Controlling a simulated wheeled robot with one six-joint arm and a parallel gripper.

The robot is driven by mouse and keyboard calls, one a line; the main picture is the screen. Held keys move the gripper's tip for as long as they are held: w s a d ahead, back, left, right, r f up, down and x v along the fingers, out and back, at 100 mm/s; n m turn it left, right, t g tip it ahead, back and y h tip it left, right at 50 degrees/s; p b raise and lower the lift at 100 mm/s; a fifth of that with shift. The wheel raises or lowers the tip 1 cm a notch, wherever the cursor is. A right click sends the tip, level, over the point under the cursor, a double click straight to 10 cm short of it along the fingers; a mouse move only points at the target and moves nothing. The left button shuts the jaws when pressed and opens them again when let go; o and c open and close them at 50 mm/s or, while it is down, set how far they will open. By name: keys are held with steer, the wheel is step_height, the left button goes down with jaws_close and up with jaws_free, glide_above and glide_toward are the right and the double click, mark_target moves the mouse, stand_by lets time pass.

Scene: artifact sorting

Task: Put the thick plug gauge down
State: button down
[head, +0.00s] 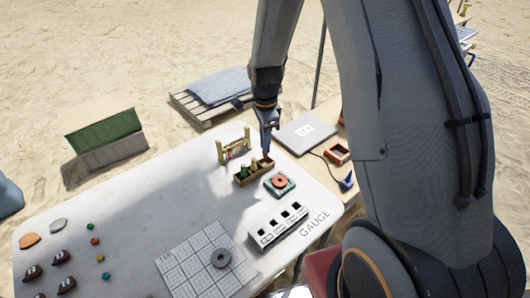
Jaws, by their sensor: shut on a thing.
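My gripper (267,150) points down over the right end of a small wooden rack (241,183) on the white table. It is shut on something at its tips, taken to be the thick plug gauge. The held piece is too small and too hidden by the fingers to make out clearly. A green plug (245,169) and a yellowish plug (254,163) stand upright in the rack, left of my gripper. I cannot tell whether the held piece touches the rack.
A teal block with a red ring (280,182) lies close in front of the rack. A yellow frame (234,146) stands behind it. A white block with dark square openings (279,228), a gridded mat (189,249) and a grey ring (221,258) lie nearer.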

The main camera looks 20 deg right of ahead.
steer(key=shift+f+p, duration=0.5)
steer(key=shift+f, duration=1.9)
steer(key=shift+f, duration=0.1)
steer(key=c, duration=1.8)
jaws_free()
steer(key=shift+o, duration=0.2)
